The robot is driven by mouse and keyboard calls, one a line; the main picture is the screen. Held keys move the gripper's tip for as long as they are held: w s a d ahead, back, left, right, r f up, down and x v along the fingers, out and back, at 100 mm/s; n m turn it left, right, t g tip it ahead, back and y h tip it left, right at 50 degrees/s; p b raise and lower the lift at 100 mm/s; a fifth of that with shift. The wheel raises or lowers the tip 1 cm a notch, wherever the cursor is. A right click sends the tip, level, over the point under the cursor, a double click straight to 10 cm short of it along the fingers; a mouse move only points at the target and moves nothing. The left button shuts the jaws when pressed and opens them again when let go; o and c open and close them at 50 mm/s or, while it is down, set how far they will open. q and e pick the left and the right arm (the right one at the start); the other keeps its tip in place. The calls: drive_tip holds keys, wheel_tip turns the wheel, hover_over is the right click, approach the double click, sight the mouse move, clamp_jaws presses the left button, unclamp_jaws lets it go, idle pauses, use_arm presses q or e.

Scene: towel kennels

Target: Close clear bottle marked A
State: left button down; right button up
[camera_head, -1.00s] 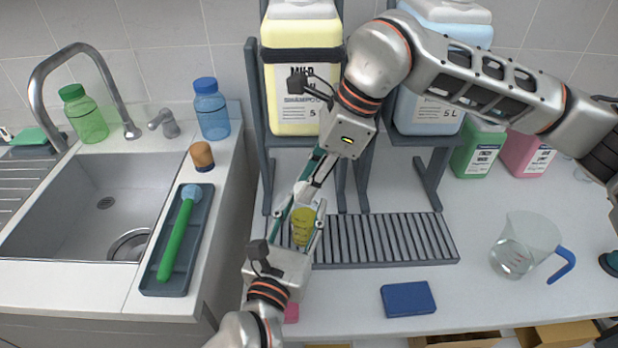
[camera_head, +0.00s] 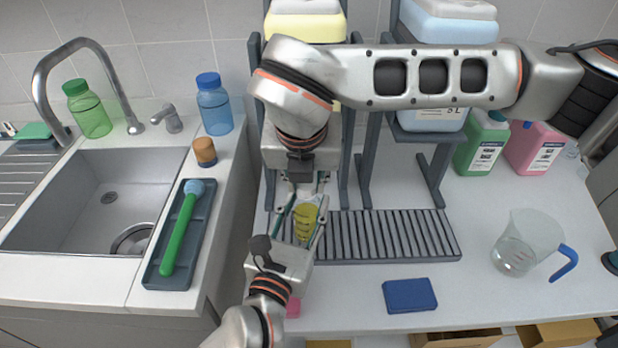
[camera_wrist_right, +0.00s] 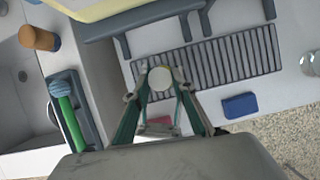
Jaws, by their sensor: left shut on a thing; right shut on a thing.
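A clear bottle with yellow contents (camera_head: 305,222) stands over the left end of the ribbed grey rack in the head view; its letter cannot be read. My left gripper (camera_head: 305,217) is shut on it from the front. My right gripper (camera_head: 304,188) points down directly above the bottle, shut on a round white cap (camera_wrist_right: 160,77) that shows between its fingertips in the right wrist view. The cap is at or just over the bottle's mouth; I cannot tell whether they touch. My right gripper's body hides the top from the head view.
The ribbed rack (camera_head: 390,238) extends right of the bottle. A blue sponge (camera_head: 409,296) and a pink block (camera_head: 292,308) lie in front. Large yellow (camera_head: 305,27) and blue (camera_head: 450,28) jugs stand on stands behind. A jug with a blue handle (camera_head: 530,243) stands right.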

drive_tip(key=m, duration=0.1)
drive_tip(key=m+h, duration=0.1)
drive_tip(key=m, duration=0.3)
drive_tip(key=shift+w+a+g+h, duration=0.1)
drive_tip(key=shift+a+g+h, duration=0.2)
drive_tip(key=shift+h, duration=0.1)
drive_tip(key=m, duration=0.2)
drive_tip(key=m+g+h, duration=0.1)
drive_tip(key=m, duration=0.2)
drive_tip(key=shift+w+a+h, duration=0.15)
drive_tip(key=shift+h, duration=0.15)
drive_tip(key=m+g, duration=0.1)
drive_tip(key=m, duration=0.1)
drive_tip(key=m+g, duration=0.1)
drive_tip(key=m, duration=0.2)
drive_tip(key=shift+w+h, duration=0.15)
drive_tip(key=shift+h, duration=0.25)
drive_tip(key=m+g, duration=0.2)
drive_tip(key=m, duration=0.3)
drive_tip(key=shift+w, duration=0.15)
drive_tip(key=o, duration=0.6)
drive_tip(key=shift+o, duration=0.3)
